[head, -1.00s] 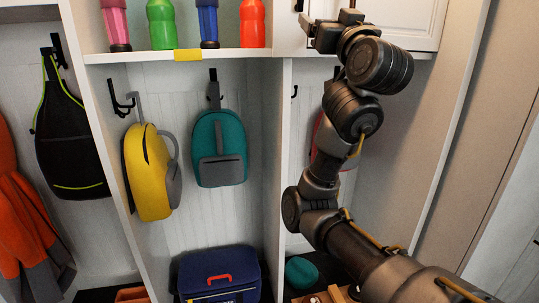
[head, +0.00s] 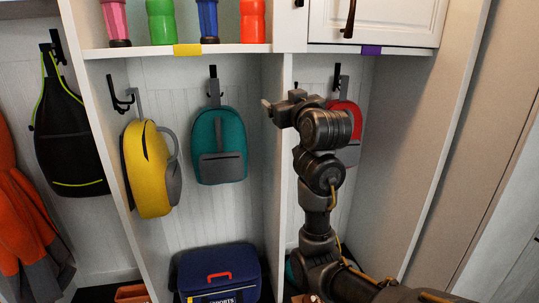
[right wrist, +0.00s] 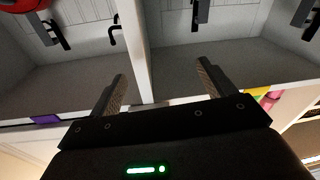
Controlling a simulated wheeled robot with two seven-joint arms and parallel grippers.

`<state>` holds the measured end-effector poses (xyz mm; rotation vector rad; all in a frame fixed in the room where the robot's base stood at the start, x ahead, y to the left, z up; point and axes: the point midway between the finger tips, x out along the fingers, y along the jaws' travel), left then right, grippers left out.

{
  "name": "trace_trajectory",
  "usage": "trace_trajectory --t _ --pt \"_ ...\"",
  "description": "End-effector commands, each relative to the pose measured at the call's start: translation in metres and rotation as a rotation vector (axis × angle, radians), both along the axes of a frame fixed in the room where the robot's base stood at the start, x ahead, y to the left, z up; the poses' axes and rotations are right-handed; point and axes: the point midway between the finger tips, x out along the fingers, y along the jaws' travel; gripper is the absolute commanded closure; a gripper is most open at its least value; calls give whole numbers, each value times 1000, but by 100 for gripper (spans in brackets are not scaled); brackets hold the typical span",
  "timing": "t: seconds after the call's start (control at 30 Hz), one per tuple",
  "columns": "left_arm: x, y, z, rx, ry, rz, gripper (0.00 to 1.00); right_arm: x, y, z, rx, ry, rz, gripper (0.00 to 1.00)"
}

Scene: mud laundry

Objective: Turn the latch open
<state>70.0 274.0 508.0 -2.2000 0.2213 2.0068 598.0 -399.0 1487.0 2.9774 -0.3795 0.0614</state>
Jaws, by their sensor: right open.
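A white cabinet door (head: 400,18) is at the top right of the head view, with a dark upright handle (head: 349,20). A small dark piece (head: 299,3), possibly the latch, sits left of the door at the top picture edge; it is cut off, so its position is unclear. My right gripper (head: 272,108) is below the door, apart from it, in front of the cubby divider. In the right wrist view its two fingers (right wrist: 160,88) are spread with nothing between them. My left gripper is not in view.
A shelf (head: 180,51) with several coloured bottles is left of the door. A teal backpack (head: 219,145), a yellow backpack (head: 148,165) and a red bag (head: 347,120) hang below. The divider (head: 273,160) stands close behind my right gripper.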

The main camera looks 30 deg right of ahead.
Motion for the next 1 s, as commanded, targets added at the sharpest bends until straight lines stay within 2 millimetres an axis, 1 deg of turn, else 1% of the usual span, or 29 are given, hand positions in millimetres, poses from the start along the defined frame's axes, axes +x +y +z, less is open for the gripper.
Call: trace_trajectory --t 0.03,0.2,0.5,0.6,0.8,1.0 --pt "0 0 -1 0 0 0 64 4 2 -12 -1 21 3 18" --pt "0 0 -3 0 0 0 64 14 8 -47 -3 80 14 18" --pt "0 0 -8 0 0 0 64 29 16 -105 -4 174 29 18" --pt "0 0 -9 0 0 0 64 32 19 -121 -4 199 34 18" --pt "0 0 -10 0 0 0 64 36 22 -142 -4 231 39 18" --pt "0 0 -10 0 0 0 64 37 23 -149 -4 242 42 18"
